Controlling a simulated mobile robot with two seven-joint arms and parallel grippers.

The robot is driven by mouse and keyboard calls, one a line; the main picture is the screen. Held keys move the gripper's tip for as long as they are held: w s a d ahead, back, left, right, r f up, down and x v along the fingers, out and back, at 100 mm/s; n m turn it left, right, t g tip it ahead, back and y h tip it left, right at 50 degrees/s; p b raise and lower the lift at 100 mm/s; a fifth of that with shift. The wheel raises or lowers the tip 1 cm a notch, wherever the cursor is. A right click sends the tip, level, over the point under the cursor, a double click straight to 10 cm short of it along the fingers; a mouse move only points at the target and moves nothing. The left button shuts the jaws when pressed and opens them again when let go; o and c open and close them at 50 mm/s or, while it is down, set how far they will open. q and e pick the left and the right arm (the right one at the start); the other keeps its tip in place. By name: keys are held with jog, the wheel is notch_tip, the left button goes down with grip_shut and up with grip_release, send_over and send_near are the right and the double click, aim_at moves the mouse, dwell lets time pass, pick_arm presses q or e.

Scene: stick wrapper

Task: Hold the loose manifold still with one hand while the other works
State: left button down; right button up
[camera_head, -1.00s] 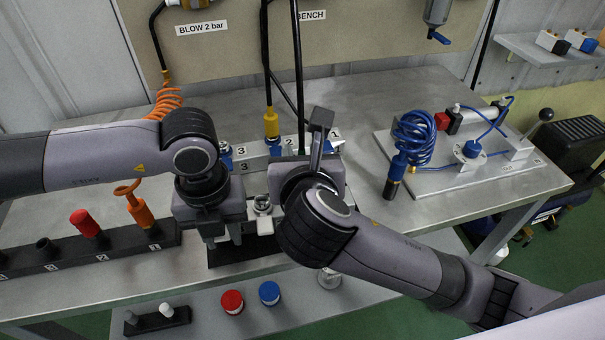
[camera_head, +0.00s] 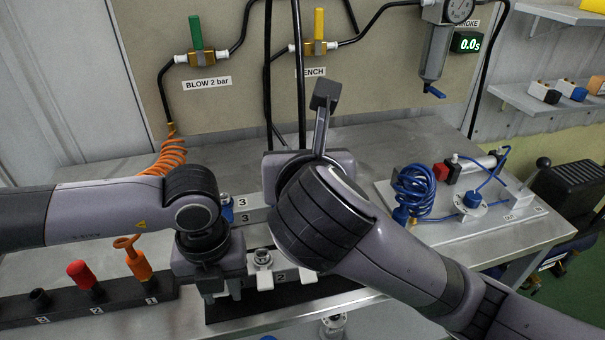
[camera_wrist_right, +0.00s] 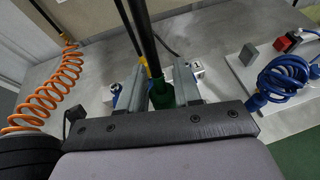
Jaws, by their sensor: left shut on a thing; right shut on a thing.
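The manifold (camera_head: 258,216) is a grey metal block with numbered ports on the bench, partly hidden by both arms. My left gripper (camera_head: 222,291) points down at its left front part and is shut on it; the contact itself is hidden. My right gripper (camera_wrist_right: 161,95) is shut on a green hose connector (camera_wrist_right: 160,100) with a black hose rising from it. In the head view my right wrist hides these fingers. In the right wrist view, blue port fittings (camera_wrist_right: 117,92) show to either side, and a yellow connector (camera_wrist_right: 144,68) shows behind.
A black rack (camera_head: 130,300) with orange and red fittings stands at the left front. A plate with a coiled blue hose (camera_head: 414,192) and a cylinder is at the right. Green (camera_head: 196,32) and yellow (camera_head: 319,24) valve handles are on the back panel. Bench between is partly clear.

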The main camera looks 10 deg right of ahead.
jog(key=shift+r, duration=0.1)
pick_arm(q)
jog(key=c, duration=0.7)
grip_release()
jog(key=shift+c, duration=0.2)
notch_tip(320, 180, up, 21)
jog(key=p, duration=0.4)
jog(key=shift+p, duration=0.3)
pick_arm(e)
jog(key=shift+r, duration=2.3)
